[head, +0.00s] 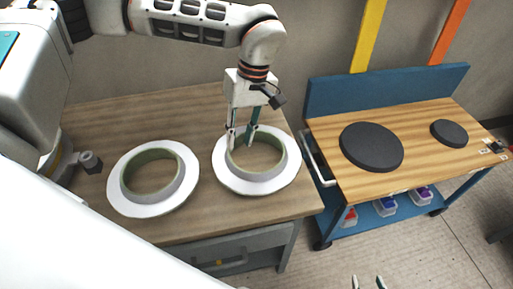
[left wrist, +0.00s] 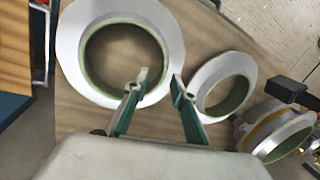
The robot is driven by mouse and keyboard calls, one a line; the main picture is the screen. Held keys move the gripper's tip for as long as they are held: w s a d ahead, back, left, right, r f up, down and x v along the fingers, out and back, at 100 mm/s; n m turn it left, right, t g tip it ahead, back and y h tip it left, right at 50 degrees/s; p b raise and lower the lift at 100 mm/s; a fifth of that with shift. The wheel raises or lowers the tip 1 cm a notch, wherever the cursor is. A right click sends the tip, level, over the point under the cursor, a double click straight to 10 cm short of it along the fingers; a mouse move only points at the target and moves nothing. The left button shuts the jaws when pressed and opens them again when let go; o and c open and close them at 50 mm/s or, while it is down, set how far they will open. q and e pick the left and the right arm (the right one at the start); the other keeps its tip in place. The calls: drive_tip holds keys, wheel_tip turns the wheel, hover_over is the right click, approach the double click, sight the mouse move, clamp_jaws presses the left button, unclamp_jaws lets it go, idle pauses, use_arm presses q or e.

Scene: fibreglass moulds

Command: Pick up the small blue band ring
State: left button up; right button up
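Two ring moulds with flat white flanges and greenish inner walls lie on the wooden table; no clearly blue band shows. One is the right ring (head: 288,174), which also shows large in the left wrist view (left wrist: 72,58). The other is the left ring (head: 127,203), smaller in the left wrist view (left wrist: 202,77). My left gripper (head: 241,141) points down at the right ring's left side. Its fingers (left wrist: 158,78) are apart and empty, one over the hole side, one toward the outer flange; contact is unclear. My right gripper (head: 368,282) shows only its separated tips at the bottom edge.
A cart (head: 440,115) with a wooden top carries a large dark disc (head: 371,147) and a small dark disc (head: 449,133). Bins stand on its lower shelf. A round part with a yellow band (left wrist: 268,130) shows in the left wrist view. The table's back left (head: 120,115) is clear.

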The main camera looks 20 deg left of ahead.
use_arm(q)
drive_tip(key=x, duration=0.2)
drive_tip(key=a+x, duration=0.1)
drive_tip(key=x, duration=0.4)
drive_tip(key=shift+a, duration=0.3)
clamp_jaws()
